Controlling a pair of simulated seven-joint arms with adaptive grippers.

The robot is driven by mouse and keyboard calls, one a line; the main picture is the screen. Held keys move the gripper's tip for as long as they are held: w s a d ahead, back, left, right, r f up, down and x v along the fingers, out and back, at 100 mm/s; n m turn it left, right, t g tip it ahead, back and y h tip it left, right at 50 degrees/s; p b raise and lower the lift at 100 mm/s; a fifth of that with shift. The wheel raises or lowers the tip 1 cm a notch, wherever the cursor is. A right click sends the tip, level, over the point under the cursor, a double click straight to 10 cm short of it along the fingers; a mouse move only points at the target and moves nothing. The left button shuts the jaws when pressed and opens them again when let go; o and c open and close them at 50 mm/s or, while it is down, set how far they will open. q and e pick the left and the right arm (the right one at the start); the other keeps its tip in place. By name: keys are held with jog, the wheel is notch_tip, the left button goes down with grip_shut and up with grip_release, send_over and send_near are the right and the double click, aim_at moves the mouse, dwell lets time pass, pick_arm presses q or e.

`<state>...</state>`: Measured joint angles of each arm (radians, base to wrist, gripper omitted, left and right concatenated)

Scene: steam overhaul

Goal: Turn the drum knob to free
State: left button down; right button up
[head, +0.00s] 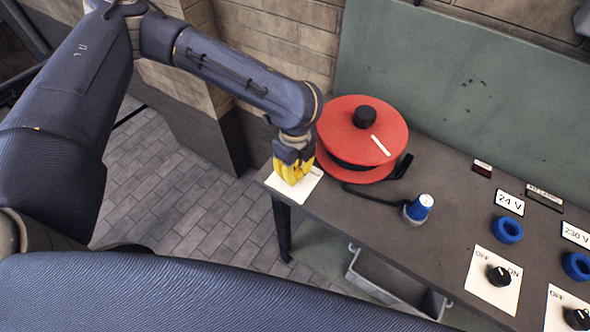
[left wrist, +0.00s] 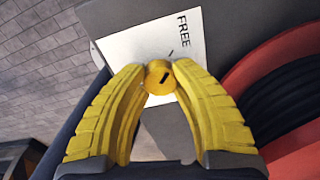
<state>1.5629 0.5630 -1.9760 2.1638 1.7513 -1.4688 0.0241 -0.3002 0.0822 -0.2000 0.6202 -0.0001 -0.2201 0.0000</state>
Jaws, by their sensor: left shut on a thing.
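The drum knob (left wrist: 159,77) is a small round yellow knob with a black mark on its face, in the left wrist view. It stands over a white plate (left wrist: 150,45) lettered FREE, with a small black tick beside the knob. The plate (head: 304,192) also shows at the left end of the bench in the head view. My left gripper (head: 294,172) points down over it. In the left wrist view its yellow fingers (left wrist: 158,80) are shut on the knob from both sides. In the head view the fingers hide the knob. My right gripper is not in view.
A red cable drum (head: 345,122) with a black top knob (head: 365,117) stands close beside the left gripper. A blue-and-white plug (head: 419,208) lies on the bench (head: 350,218). Blue sockets (head: 508,230) and OFF/ON switches (head: 492,281) are at right. A grey bin (head: 375,285) sits below.

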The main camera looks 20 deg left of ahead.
aim_at(295, 171)
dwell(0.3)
pick_arm(q)
jog(key=c, duration=0.9)
grip_release()
jog(key=shift+c, duration=0.2)
notch_tip(295, 171, up, 12)
